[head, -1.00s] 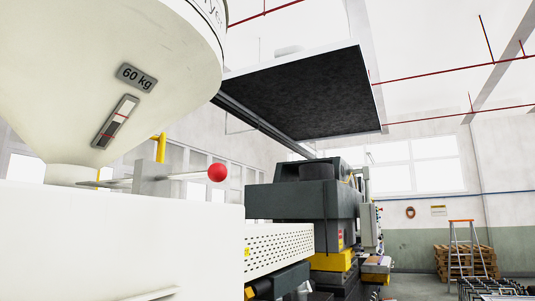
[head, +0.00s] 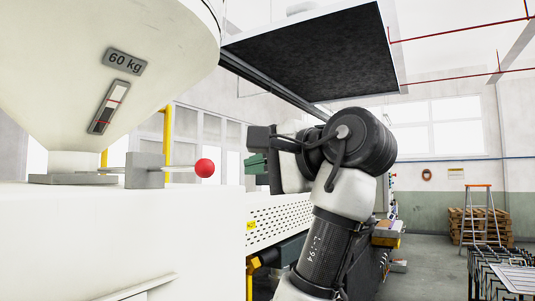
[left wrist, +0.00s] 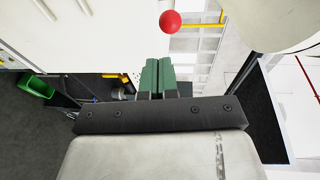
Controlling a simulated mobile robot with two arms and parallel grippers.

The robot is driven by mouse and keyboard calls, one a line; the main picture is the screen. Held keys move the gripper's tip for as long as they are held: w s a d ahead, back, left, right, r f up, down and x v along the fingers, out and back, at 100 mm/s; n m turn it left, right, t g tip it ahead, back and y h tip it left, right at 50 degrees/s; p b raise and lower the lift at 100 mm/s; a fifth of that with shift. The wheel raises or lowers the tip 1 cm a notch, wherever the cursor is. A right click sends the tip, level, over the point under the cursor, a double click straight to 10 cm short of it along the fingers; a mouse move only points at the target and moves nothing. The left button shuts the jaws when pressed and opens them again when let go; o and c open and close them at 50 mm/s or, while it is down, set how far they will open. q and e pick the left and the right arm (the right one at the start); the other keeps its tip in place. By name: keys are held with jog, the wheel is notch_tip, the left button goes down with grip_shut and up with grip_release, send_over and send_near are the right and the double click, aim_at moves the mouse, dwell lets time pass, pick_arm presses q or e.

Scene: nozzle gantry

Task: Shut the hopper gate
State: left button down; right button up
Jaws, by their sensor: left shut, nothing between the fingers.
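The white hopper (head: 90,60) fills the upper left of the head view, with a "60 kg" plate and a level gauge. Under its neck, the gate shows as a grey slide with a block (head: 145,170) and a rod that sticks out to the right. The rod ends in a red ball knob (head: 205,168). My left gripper (head: 252,164) is right of the knob, apart from it, its fingers toward the left. In the left wrist view its green fingers (left wrist: 157,66) are together and empty, with the red knob (left wrist: 170,21) beyond their tips. My right gripper is out of view.
A white machine housing (head: 120,240) lies below the gate. A perforated white guard (head: 285,222) runs behind my left arm. A dark-bottomed panel (head: 320,55) hangs overhead. A ladder (head: 480,215) and pallets (head: 465,225) stand far right. Open air lies between gripper and knob.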

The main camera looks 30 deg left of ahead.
aim_at(210, 169)
pick_arm(q)
jog(key=p+x, duration=0.1)
jog(key=x, duration=0.2)
jog(key=p+x, duration=0.2)
jog(key=x, duration=0.1)
jog(key=r+p+x, duration=0.1)
jog(key=p+x, duration=0.1)
jog(key=x, duration=0.2)
jog(key=shift+a+r, duration=0.15)
